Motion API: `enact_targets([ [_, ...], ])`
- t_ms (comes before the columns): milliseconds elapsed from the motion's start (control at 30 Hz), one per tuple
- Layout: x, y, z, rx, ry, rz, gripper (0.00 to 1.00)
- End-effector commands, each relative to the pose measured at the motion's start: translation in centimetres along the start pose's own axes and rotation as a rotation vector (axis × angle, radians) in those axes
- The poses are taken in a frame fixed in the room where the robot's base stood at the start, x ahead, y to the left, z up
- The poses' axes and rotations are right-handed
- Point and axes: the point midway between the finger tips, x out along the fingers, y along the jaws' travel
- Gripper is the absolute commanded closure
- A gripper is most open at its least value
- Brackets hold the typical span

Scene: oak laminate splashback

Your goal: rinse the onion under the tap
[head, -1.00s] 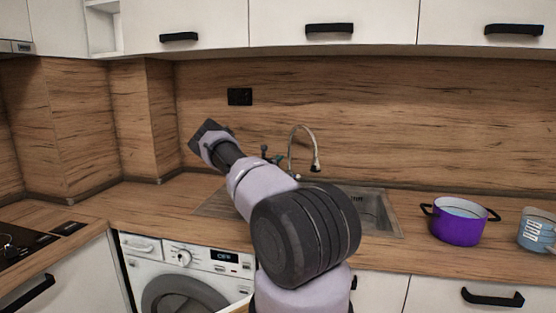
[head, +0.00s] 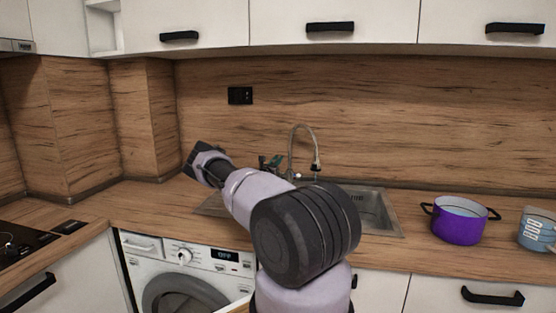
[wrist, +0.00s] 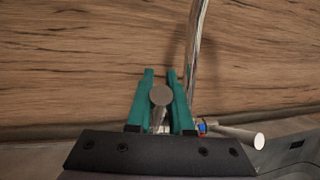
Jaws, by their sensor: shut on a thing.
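The tap (head: 303,132) has a tall curved spout over the sink (head: 378,210), and no water shows at its outlet. In the wrist view the spout (wrist: 196,50) rises just right of my gripper. My gripper (wrist: 161,75) has teal fingers closed on a round-ended grey tap handle (wrist: 161,95). A second grey handle (wrist: 240,137) sticks out to the right, near a small blue and red mark. In the head view my gripper (head: 272,162) is just left of the spout, partly hidden by my arm. I see no onion; my arm covers much of the sink.
A wooden splashback (head: 400,110) rises close behind the tap. A washing machine (head: 190,265) is below the counter at left.

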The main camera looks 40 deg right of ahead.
Motion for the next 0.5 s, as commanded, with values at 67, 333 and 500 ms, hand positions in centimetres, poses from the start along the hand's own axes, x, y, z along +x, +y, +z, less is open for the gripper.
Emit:
enact_targets([
  [67,-0.21,0.01,-0.04,0.003,-0.016,0.002,1.0],
  [333,-0.22,-0.02,0.01,0.006,-0.02,0.0,1.0],
  [500,-0.22,-0.02,0.0,0.005,-0.019,0.0,0.51],
])
